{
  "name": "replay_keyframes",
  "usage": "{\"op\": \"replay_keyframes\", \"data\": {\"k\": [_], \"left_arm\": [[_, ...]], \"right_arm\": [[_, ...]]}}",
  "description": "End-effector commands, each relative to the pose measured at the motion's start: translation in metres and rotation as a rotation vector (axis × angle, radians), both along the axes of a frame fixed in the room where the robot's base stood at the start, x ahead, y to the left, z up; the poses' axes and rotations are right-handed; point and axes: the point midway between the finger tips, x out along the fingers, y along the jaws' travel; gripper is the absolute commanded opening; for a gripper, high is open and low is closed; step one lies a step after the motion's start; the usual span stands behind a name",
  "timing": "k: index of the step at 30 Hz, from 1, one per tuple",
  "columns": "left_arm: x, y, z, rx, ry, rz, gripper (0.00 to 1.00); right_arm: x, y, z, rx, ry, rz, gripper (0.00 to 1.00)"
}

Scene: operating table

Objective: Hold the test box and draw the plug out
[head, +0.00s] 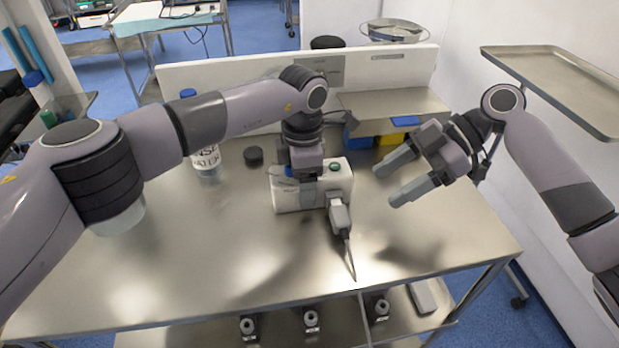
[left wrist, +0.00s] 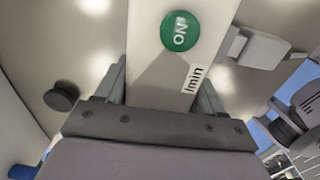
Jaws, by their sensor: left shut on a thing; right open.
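The white test box (head: 290,193) stands on the metal table, with a green ON button that shows large in the left wrist view (left wrist: 180,31). My left gripper (head: 309,185) is shut on the test box from above and behind, one finger on each side in the left wrist view. The grey plug (head: 340,215) sits at the box's front right side, its cable hanging toward the table's front; it also shows in the left wrist view (left wrist: 258,48). My right gripper (head: 395,178) is open and empty, to the right of the box and plug, fingers pointing left.
Blue and yellow bins (head: 391,139) are behind, under a raised shelf. A tray (head: 560,85) is at far right. The table's front is clear.

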Motion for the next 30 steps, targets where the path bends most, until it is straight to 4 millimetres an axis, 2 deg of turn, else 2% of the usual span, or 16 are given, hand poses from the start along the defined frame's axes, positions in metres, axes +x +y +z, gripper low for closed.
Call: {"op": "replay_keyframes", "data": {"k": [5, 12, 16, 24, 30], "left_arm": [[0.000, 0.000, 0.001, -0.001, 0.000, -0.001, 0.24], [0.000, 0.000, 0.001, -0.001, -0.001, 0.000, 0.24], [0.000, 0.000, 0.001, -0.001, -0.001, 0.000, 0.24], [0.000, 0.000, 0.001, -0.001, -0.001, 0.000, 0.24], [0.000, 0.000, 0.001, -0.002, -0.001, 0.000, 0.24]], "right_arm": [[-0.004, 0.019, 0.012, -0.038, -0.105, 0.127, 0.62], [-0.023, 0.063, 0.038, -0.185, -0.419, 0.553, 0.62], [-0.033, 0.079, 0.049, -0.283, -0.577, 0.812, 0.62], [-0.046, 0.088, 0.061, -0.475, -0.778, 1.270, 0.62], [-0.049, 0.086, 0.064, -0.544, -0.818, 1.428, 0.62]]}}
